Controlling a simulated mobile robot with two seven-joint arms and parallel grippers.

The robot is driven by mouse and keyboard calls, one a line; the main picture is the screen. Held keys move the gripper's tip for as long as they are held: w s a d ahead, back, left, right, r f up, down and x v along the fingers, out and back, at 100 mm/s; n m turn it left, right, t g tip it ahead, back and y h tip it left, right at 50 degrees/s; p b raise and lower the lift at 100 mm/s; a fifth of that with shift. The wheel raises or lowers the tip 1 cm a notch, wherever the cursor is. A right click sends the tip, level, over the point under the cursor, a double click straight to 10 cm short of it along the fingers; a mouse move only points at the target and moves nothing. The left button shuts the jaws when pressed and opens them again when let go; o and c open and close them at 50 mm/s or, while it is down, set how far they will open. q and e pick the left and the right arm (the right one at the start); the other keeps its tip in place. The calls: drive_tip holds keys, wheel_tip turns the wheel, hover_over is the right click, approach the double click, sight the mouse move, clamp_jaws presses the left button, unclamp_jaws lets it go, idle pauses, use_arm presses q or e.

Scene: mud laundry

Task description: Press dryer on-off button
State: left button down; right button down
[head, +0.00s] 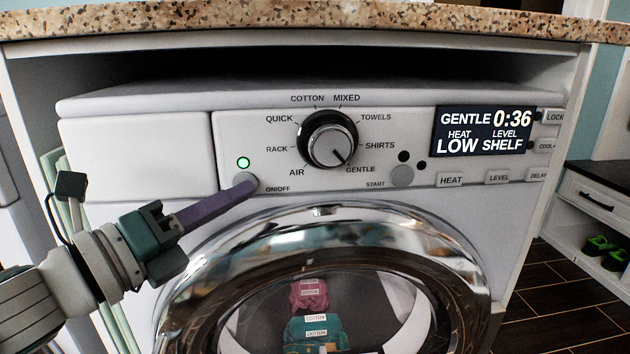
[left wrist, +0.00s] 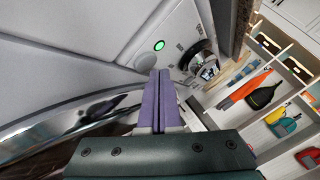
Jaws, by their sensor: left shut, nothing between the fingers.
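The dryer (head: 90,145) is a white front-loading machine under a counter. Its round on/off button (head: 245,179) sits at the left of the panel, below a lit green light (head: 243,162). The light also shows in the left wrist view (left wrist: 159,45). My left gripper (head: 246,187) is shut and empty, with its purple fingertips at the button and covering part of it. In the left wrist view the shut fingers (left wrist: 158,75) also point at the button. I cannot tell whether they press it. My right gripper is not in view.
The dial (head: 328,145), start button (head: 402,176) and lit display (head: 484,132) reading GENTLE 0:36 are further right. The chrome-rimmed door (head: 340,230) is below, with bundled clothes behind the glass. A granite countertop (head: 300,17) overhangs the dryer.

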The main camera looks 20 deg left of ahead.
use_arm(q)
drive_tip(key=s+d+p, duration=0.1)
drive_tip(key=s+d, duration=0.1)
drive_tip(key=s, duration=0.3)
drive_tip(key=shift+s+d+p, duration=0.15)
drive_tip(key=shift+s+p, duration=0.15)
drive_tip(key=shift+p, duration=0.1)
drive_tip(key=c, duration=1.5)
unclamp_jaws()
